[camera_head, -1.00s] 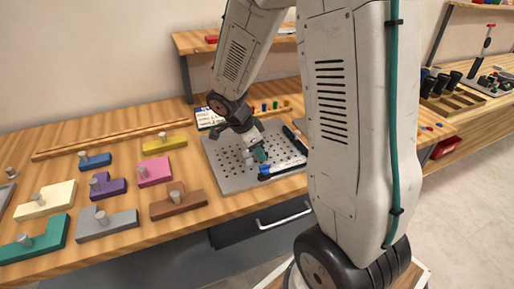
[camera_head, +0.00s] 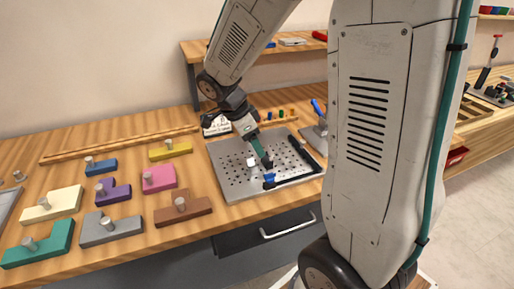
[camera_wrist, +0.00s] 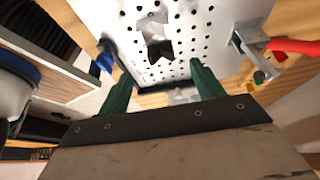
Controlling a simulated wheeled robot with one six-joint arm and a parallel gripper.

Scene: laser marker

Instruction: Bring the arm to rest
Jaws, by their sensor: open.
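My gripper (camera_head: 264,158) has green fingers and hangs over the perforated metal plate (camera_head: 232,184) on the wooden bench. In the wrist view my gripper (camera_wrist: 163,84) has its two fingers spread apart, with nothing between them. The plate (camera_wrist: 190,50) lies beyond the fingertips there. A small silver and black part (camera_wrist: 156,38) sits on the plate ahead of the gap and apart from the fingers. My upper arm links cover much of the right half of the head view.
Coloured knobbed blocks, such as the brown one (camera_head: 183,209) and yellow one (camera_head: 171,149), lie left of the plate. A red-handled tool (camera_wrist: 290,46) shows in the wrist view. A raised shelf (camera_head: 290,48) stands behind.

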